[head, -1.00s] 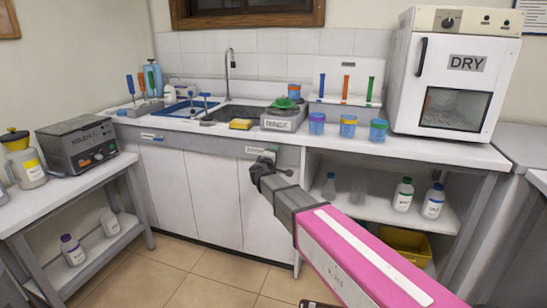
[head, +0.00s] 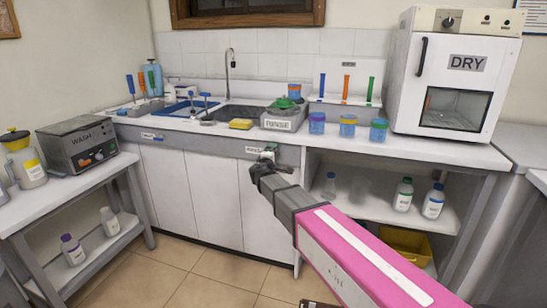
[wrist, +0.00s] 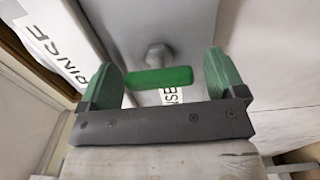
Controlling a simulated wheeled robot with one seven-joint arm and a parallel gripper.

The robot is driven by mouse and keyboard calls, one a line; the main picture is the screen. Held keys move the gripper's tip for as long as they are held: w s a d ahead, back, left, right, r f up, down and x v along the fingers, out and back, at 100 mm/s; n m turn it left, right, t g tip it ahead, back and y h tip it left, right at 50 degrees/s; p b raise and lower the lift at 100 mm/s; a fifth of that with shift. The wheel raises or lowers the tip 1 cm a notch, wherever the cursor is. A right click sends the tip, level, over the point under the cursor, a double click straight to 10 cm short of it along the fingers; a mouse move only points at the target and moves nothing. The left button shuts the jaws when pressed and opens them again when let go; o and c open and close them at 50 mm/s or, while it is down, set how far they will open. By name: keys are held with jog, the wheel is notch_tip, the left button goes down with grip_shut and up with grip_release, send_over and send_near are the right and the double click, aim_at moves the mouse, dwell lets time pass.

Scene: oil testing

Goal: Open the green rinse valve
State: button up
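The green rinse valve handle (wrist: 160,78) is a short bar in front of a grey bolt-like stem (wrist: 158,56) on the counter's front panel. In the wrist view it lies roughly crosswise between my gripper's two green fingers. In the head view my gripper (head: 267,160) is at the front panel, just below the sink counter's edge and beside a small white label (head: 255,150). The handle is mostly hidden there by the gripper.
The grey RINSE unit (head: 284,118) stands on the counter above, with a green-topped item on it. Several lidded jars (head: 348,126) stand to its right, near the edge. An open shelf (head: 360,205) with bottles lies below right. The floor (head: 205,275) in front is clear.

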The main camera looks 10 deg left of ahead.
jog(key=s, duration=1)
jog(key=shift+s+a, duration=0.4)
jog(key=d+f+m+g+h, duration=0.3)
jog(key=d+f+m+g, duration=0.3)
jog(key=d, duration=0.8)
jog(key=d+f+m+g+h, duration=0.25)
jog(key=d+f, duration=0.45)
jog(key=d, duration=0.7)
jog(key=s+d+f+m+g+y, duration=0.3)
jog(key=s+d+f+m+g, duration=0.1)
jog(key=s+d, duration=0.3)
jog(key=s+d+f+m+g+y, duration=0.3)
jog(key=s+d+f+m+g, duration=0.1)
jog(key=d, duration=0.6)
jog(key=s+f+g, duration=0.1)
jog(key=s+f, duration=0.1)
jog(key=s, duration=0.1)
jog(key=shift+s+d+f+m+y, duration=0.15)
jog(key=shift+d+f+m+y, duration=0.1)
jog(key=shift+f+m+y, duration=0.1)
